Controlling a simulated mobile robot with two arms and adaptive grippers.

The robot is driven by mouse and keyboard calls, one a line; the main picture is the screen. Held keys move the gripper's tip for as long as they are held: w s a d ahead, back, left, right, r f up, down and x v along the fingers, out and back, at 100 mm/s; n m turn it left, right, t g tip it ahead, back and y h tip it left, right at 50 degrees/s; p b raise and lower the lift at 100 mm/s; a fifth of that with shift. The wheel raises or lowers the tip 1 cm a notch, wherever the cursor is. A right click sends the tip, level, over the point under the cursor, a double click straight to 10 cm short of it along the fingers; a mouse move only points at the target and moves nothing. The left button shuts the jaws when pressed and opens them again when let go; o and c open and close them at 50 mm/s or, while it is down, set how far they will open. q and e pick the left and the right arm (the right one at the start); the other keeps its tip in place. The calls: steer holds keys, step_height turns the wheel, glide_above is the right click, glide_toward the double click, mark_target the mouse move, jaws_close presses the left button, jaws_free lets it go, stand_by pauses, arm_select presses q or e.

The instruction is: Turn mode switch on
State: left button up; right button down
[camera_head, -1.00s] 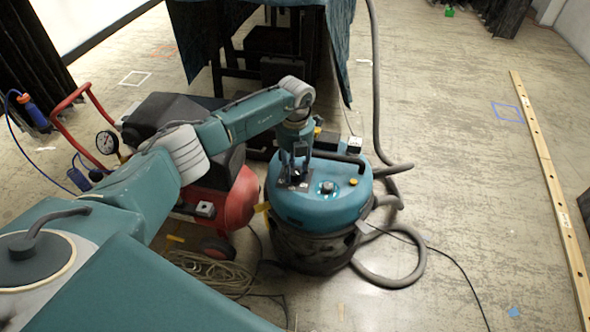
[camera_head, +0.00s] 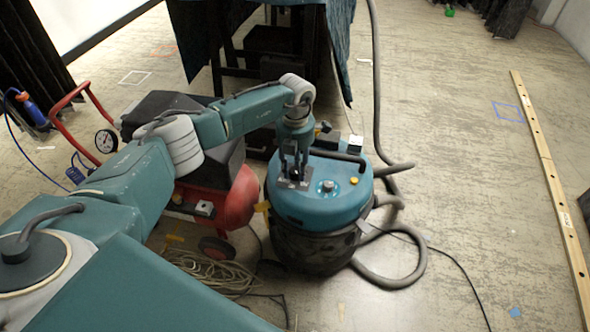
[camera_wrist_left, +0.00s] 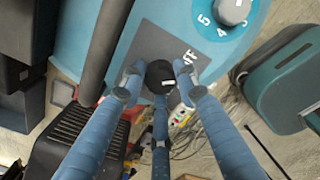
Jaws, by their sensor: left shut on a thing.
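The blue vacuum cleaner (camera_head: 322,208) stands on the floor in the middle of the head view. A dark plate on its lid carries the mode switch, a round black knob with a white mark, seen in the left wrist view (camera_wrist_left: 160,73). My left gripper (camera_head: 294,178) reaches down onto this plate. In the left wrist view, the blue fingers of my left gripper (camera_wrist_left: 159,82) are shut around the black knob. In the head view the fingers hide most of the knob. My right gripper is in neither view.
A numbered grey dial (camera_head: 327,187) and a yellow button (camera_head: 353,181) sit beside the plate. A grey hose (camera_head: 424,262) and black cable (camera_head: 455,262) lie to the right. A red compressor (camera_head: 237,200) stands close on the left. The floor further right is mostly clear.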

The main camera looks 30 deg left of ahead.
mark_target(297, 170)
arm_select(q)
steer(key=m, duration=0.3)
steer(key=shift+w+d+r+m+b, duration=0.1)
steer(key=shift+w+d+m+b, duration=0.05)
steer(key=shift+m+b, duration=0.15)
steer(key=shift+d+m, duration=0.1)
steer(key=shift+m, duration=1.5)
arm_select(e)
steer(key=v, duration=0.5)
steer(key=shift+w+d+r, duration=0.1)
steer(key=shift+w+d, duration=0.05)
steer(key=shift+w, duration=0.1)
arm_select(q)
steer(key=o, duration=1.2)
steer(key=shift+d, duration=0.1)
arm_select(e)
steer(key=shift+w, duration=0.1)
arm_select(q)
step_height(297, 170, up, 12)
